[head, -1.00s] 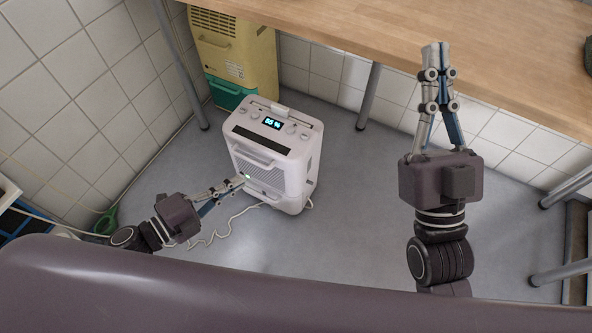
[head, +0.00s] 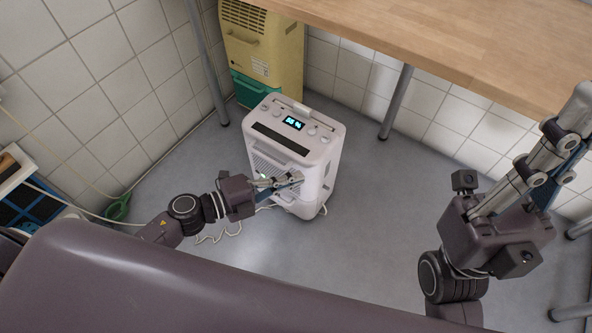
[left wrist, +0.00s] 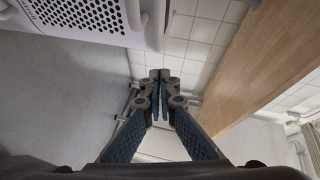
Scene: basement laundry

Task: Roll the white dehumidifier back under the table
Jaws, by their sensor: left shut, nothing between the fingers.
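The white dehumidifier (head: 325,165) stands upright on the grey floor, its display lit, in front of the table (head: 430,42). My left gripper (head: 299,178) is shut and empty. It overlaps the dehumidifier's lower front in the head view; I cannot tell whether it touches. In the left wrist view the fingertips (left wrist: 158,75) are together, and the dehumidifier's perforated side (left wrist: 80,14) is at the upper left. My right gripper (head: 582,100) is at the right edge of the head view, its fingers looking closed with nothing between them, away from the dehumidifier.
A yellow unit (head: 262,50) with a green bin (head: 247,90) stands behind the dehumidifier. Table legs (head: 396,102) rise at its right and behind left (head: 208,65). A white cord (head: 218,232) lies on the floor. Floor under the table, right of the dehumidifier, is clear.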

